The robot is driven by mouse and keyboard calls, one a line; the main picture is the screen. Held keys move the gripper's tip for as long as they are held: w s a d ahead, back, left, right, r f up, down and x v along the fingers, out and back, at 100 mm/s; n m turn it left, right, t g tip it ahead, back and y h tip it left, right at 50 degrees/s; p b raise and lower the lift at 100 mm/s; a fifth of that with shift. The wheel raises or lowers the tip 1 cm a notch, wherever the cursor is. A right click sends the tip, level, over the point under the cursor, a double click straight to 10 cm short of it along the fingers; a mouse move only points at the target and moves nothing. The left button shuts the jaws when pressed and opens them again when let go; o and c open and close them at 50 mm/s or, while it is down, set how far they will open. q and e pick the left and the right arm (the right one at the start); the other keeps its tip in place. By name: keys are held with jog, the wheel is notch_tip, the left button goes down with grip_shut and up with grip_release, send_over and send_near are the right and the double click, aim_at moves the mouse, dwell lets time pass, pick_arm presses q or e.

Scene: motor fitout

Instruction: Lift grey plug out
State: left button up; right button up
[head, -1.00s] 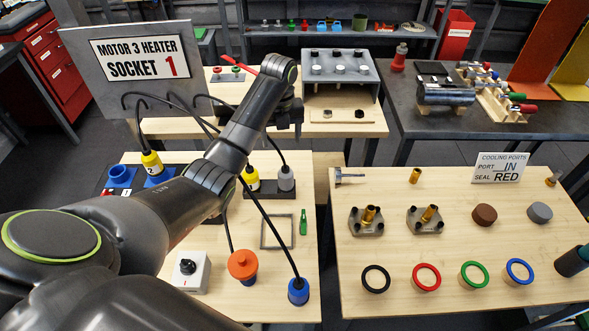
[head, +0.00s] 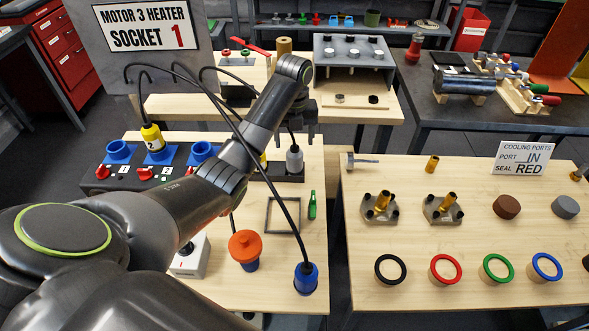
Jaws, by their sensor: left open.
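The grey plug (head: 294,159) stands upright in the black holder (head: 290,173) on the left table, with a dark cable running from its top. My left gripper (head: 306,134) is open and points down just above and slightly right of the grey plug, apparently not touching it. A yellow plug (head: 263,160) in the same holder is mostly hidden behind my left arm. Another yellow plug (head: 153,138) marked 2 sits in the middle blue socket. Blue sockets (head: 118,150) with red knobs stand at the left. My right gripper does not show.
Cables arch over the left table, near my arm. A sign (head: 145,30) reads Motor 3 Heater Socket 1.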

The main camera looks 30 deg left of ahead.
aim_at(294, 147)
pick_arm(q)
notch_tip(294, 147, down, 4)
jog(key=b, duration=0.2)
jog(key=shift+r+b, duration=0.2)
jog(key=shift+b, duration=0.15)
jog(key=shift+f+p, duration=0.75)
jog(key=shift+f, duration=1.8)
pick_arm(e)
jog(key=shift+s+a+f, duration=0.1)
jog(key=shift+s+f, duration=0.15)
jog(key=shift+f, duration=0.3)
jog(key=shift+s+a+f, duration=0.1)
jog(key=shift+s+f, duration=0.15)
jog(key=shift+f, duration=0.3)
pick_arm(q)
jog(key=shift+c, duration=0.4)
jog(key=c, duration=1)
